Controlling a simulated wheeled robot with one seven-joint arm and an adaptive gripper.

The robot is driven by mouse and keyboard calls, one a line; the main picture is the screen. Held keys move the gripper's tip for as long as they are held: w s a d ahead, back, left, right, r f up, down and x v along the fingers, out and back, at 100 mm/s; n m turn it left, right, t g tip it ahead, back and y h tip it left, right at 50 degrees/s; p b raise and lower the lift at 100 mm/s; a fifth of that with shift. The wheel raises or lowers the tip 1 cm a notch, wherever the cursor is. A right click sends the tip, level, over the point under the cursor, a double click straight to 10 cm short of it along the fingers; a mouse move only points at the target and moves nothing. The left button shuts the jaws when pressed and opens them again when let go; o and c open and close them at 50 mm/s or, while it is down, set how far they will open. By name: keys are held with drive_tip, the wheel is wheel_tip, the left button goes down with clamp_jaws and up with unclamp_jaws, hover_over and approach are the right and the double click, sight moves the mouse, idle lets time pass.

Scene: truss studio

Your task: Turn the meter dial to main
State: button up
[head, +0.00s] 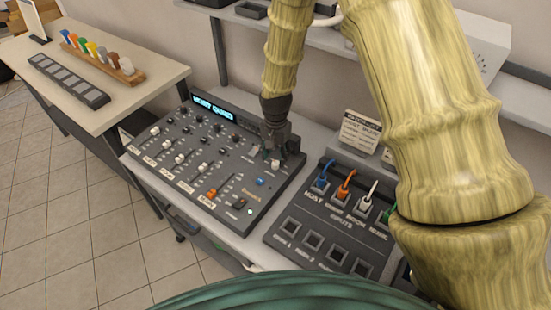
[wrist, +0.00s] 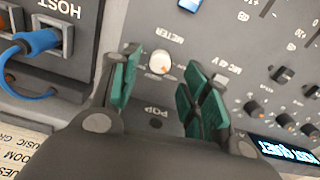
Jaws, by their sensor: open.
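The meter dial is a small white round knob with an orange mark, on the dark mixing console (head: 160,193). In the wrist view the meter dial (wrist: 159,62) sits beside the printed word METER, its orange mark at the knob's lower right. In the head view the dial (head: 275,163) shows just below my gripper (head: 272,150). My gripper (wrist: 162,80) is open, with green finger pads on either side of the dial in the wrist view. I cannot tell whether a pad touches it. No "main" mark by the dial is readable.
The console carries several knobs, faders and a lit display (head: 213,107). To its right stands an inputs panel (head: 291,238) with plugged cables, and a note card (head: 360,131) behind. A side table (head: 125,88) at left holds a wooden rack of coloured pieces (head: 103,59).

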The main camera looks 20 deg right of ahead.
sight(276, 162)
drive_tip(key=shift+f+p, duration=0.45)
drive_tip(key=shift+f, duration=1.35)
clamp_jaws()
